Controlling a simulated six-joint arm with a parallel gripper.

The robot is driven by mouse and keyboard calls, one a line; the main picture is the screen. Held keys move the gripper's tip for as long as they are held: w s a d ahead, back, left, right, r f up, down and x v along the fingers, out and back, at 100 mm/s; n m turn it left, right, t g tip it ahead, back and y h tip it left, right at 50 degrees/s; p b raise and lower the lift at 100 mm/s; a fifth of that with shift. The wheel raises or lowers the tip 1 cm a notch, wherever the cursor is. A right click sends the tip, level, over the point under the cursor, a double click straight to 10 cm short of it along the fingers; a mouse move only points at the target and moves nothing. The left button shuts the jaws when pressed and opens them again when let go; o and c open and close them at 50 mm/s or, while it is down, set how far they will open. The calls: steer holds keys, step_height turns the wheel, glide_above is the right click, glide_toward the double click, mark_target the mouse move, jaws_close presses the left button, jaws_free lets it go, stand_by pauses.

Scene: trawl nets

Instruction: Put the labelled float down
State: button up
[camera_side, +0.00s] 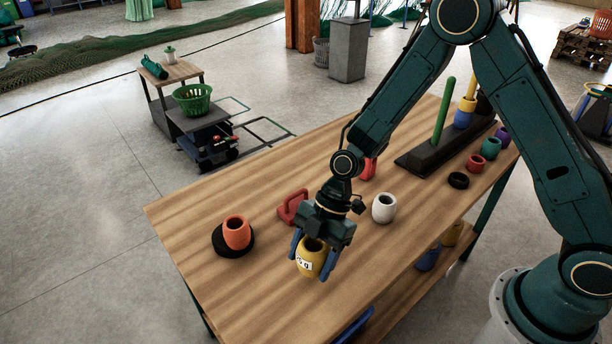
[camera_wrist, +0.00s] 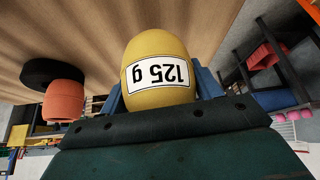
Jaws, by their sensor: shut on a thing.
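The labelled float is a yellow barrel-shaped float (camera_side: 318,251) with a white label. In the wrist view the yellow float (camera_wrist: 158,50) shows the label upside down, reading "125 g". My gripper (camera_side: 314,262) is shut on it, with a blue finger on each side, near the front edge of the table (camera_side: 240,290). I cannot tell whether the float's underside touches the table top.
An orange float (camera_side: 236,232) sits on a black disc (camera_side: 222,246) to the left. A red handled object (camera_side: 292,206) lies behind my gripper, and a white float (camera_side: 384,208) stands to its right. A dark rack (camera_side: 420,158) with a green peg (camera_side: 444,112) stands further back.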

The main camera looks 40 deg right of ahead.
steer(key=shift+f, duration=0.1)
steer(key=shift+f, duration=1.8)
steer(key=shift+f, duration=0.15)
steer(key=o, duration=1)
steer(key=s+v, duration=0.1)
steer(key=v, duration=1.1)
steer(key=shift+w, duration=0.45)
steer(key=shift+r, duration=0.3)
